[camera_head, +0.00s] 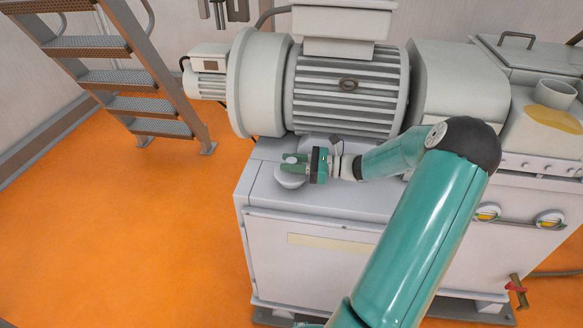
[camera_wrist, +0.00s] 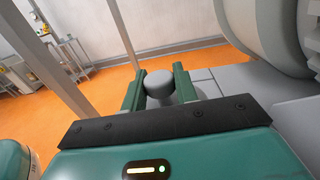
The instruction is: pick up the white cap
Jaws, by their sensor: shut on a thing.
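The white cap (camera_head: 290,179) is a round, pale disc-like piece at the left end of the machine's flat top in the head view. My gripper (camera_head: 294,163) is at the cap, with its green fingers reaching left over it. In the wrist view the cap (camera_wrist: 160,83) shows as a grey-white round knob between the two green fingers of my gripper (camera_wrist: 159,88). The fingers are shut on it. The cap's underside is hidden, so I cannot tell whether it touches the surface.
The white machine base (camera_head: 310,262) stands under the cap. A large ribbed motor (camera_head: 345,95) rises just behind my gripper. A metal stair (camera_head: 135,80) stands at the left. Orange floor (camera_head: 120,235) lies open left of the machine.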

